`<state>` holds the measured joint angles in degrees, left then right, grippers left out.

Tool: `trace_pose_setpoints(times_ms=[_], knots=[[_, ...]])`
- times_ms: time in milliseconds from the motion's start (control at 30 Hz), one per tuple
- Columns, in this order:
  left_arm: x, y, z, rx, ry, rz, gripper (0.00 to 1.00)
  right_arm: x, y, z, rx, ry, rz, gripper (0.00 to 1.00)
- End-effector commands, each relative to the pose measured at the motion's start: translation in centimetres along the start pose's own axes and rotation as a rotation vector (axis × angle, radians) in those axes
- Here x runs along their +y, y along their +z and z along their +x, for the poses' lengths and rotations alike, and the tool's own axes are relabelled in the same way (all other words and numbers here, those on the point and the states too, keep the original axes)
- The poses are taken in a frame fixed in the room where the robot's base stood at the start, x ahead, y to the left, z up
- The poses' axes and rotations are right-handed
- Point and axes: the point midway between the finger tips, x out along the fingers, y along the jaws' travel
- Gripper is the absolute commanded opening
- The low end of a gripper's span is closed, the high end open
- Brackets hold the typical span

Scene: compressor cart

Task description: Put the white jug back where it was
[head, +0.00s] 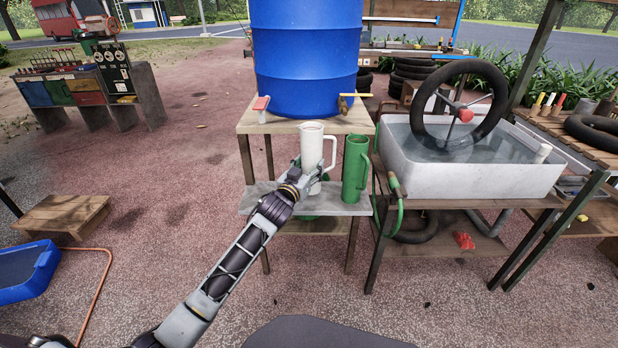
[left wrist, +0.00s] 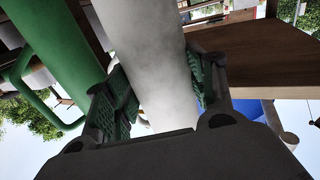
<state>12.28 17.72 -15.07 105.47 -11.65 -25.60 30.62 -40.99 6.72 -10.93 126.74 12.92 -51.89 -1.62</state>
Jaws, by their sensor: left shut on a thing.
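The white jug (head: 313,148) is upright at the grey shelf (head: 262,196) in front of the blue barrel's stand. My left gripper (head: 307,181) is shut on the jug's lower body; I cannot tell whether its base touches the shelf. In the left wrist view the pale jug body (left wrist: 150,65) lies between the green-padded fingers (left wrist: 160,95). A green jug (head: 355,168) stands just to the right of the white one. My right gripper is not in view.
The blue barrel (head: 305,50) stands on a wooden top (head: 258,124) with taps at its front edge. A white water tub (head: 470,178) with a tyre (head: 425,105) is to the right. A green hose (head: 400,215) hangs between. A blue tray (head: 40,262) lies at lower left.

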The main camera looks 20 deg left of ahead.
Motion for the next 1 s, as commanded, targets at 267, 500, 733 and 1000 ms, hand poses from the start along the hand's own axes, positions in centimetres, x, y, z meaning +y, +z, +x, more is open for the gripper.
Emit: trace_pose_setpoints(times_ms=[267,500,733,1000], knots=[[0.0,2.3,0.0,-0.001,0.0,0.0,0.0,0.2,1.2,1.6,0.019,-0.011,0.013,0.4],[0.0,3.7,0.0,0.0,0.0,0.0,0.0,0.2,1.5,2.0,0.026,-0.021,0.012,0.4],[0.0,3.6,0.0,0.001,0.0,0.0,0.0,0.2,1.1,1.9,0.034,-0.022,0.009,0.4],[0.0,4.0,0.0,0.0,0.0,0.0,0.59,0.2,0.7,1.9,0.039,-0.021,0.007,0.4]])
